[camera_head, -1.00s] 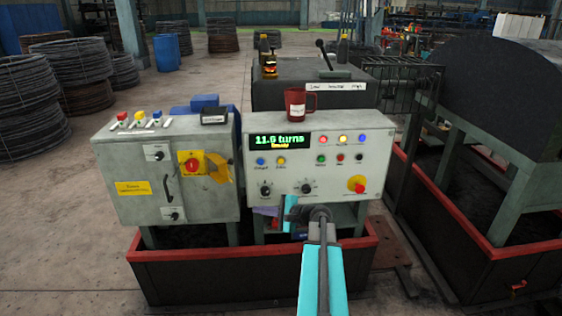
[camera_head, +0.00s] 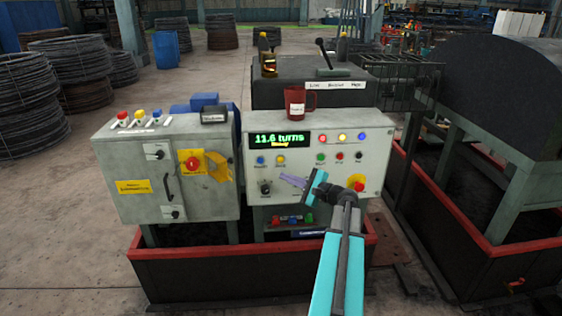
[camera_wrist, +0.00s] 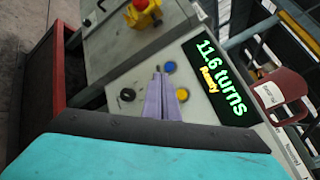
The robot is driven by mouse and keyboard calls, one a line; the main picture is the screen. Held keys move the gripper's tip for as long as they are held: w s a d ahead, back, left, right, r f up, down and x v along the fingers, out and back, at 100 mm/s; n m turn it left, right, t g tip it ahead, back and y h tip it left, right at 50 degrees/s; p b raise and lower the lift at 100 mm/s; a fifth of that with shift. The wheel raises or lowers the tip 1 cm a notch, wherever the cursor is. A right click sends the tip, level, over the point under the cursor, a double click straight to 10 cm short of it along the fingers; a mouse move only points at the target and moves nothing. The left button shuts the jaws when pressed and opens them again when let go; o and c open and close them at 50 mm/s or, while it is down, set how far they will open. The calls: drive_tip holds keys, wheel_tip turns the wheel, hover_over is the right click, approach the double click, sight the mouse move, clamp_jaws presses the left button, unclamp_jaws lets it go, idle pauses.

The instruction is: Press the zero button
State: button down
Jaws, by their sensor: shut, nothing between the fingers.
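The grey control panel (camera_head: 300,202) has a lit display (camera_head: 281,141) reading 11.6 turns, with a yellow line under it. Below the display are a blue button (camera_head: 260,160) and a yellow button (camera_head: 280,160); both show in the wrist view, blue (camera_wrist: 170,67) and yellow (camera_wrist: 182,95). The labels are too small to read, so I cannot tell which is zero. My gripper (camera_head: 282,178), with purple fingers, is shut and empty before the panel, below the yellow button; contact cannot be judged.
A black knob (camera_head: 264,187) is left of my fingers. A red emergency stop (camera_head: 359,186) is at the panel's lower right, near my arm. A red mug (camera_head: 296,104) stands on top. A second cabinet (camera_head: 130,165) is at left. A red-rimmed tray (camera_head: 180,251) surrounds the base.

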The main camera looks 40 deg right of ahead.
drive_tip(key=shift+w+d+p, duration=0.2)
drive_tip(key=shift+w+d, duration=1.2)
drive_tip(key=shift+w, duration=0.3)
drive_tip(key=shift+w+d+p, duration=0.15)
drive_tip(key=shift+w+d, duration=1.2)
drive_tip(key=shift+w, duration=0.3)
drive_tip(key=shift+w+d, duration=0.55)
drive_tip(key=shift+w, duration=0.05)
idle(1.1)
drive_tip(key=shift+b, duration=0.3)
drive_tip(key=shift+s+a, duration=0.55)
drive_tip(key=shift+s, duration=0.05)
idle(0.4)
drive_tip(key=shift+s+a+b, duration=0.3)
drive_tip(key=shift+s+a, duration=0.5)
drive_tip(key=shift+s, duration=0.2)
drive_tip(key=shift+s+a+b, duration=0.3)
drive_tip(key=shift+s+a, duration=0.5)
drive_tip(key=shift+s, duration=0.15)
